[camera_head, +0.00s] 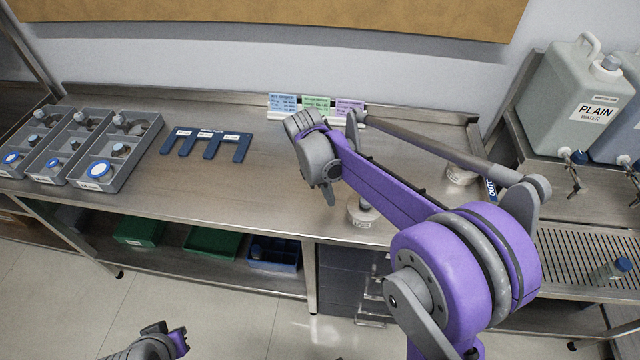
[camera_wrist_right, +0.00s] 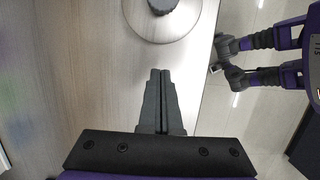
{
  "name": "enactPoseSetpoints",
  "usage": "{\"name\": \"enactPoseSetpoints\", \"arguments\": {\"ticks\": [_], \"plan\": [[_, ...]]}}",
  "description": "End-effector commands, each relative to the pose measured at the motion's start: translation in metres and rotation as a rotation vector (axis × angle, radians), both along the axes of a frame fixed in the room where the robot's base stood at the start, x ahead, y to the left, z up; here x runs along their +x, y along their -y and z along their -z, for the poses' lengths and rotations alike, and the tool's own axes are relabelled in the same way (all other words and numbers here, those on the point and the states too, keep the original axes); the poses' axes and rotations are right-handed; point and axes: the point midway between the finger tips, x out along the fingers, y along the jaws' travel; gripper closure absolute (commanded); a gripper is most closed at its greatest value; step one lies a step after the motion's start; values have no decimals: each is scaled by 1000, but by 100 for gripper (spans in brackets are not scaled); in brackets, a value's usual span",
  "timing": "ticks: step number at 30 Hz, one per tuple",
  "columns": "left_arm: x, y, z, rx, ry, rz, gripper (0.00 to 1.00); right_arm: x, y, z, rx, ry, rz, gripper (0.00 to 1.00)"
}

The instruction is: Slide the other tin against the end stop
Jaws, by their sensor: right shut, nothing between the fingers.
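A low round pale tin (camera_head: 362,212) with a grey knob on top stands near the bench's front edge. It also shows, cut off, at the top of the right wrist view (camera_wrist_right: 162,30). A second similar tin (camera_head: 460,175) stands at the bench's right end, partly behind my right arm, close to a blue strip (camera_head: 492,190) lettered "OUT". Whether that strip is the end stop, or the tin touches it, I cannot tell. My right gripper (camera_head: 329,196) is shut and empty, to the left of the nearer tin and apart from it; its closed fingers show in the wrist view (camera_wrist_right: 159,75). My left gripper (camera_head: 180,340) is low at the bottom, its jaws unclear.
Grey compartment trays (camera_head: 85,150) with small items stand at the left. A blue pronged plate (camera_head: 207,144) lies beside them. Coloured cards (camera_head: 316,106) stand at the back. A water container (camera_head: 575,100) is at the right. The bench middle is clear.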

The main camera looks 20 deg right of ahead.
Motion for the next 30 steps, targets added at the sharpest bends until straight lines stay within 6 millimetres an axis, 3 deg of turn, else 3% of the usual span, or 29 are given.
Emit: {"name": "enactPoseSetpoints", "arguments": {"ticks": [6, 20, 23, 30], "plan": [[2, 0, -6, 0, 4, 0, 100, -11, 18, -2, 0, 1, 0, 100], [2, 0, -5, 0, 3, 0, 100, -15, 24, -2, 0, 2, 1, 100], [1, 0, -2, 0, 1, 0, 100, -23, 38, -1, -1, 1, 4, 100], [-2, 0, 9, 0, -5, 0, 100, -60, 98, 0, -2, 1, 9, 100]]}}
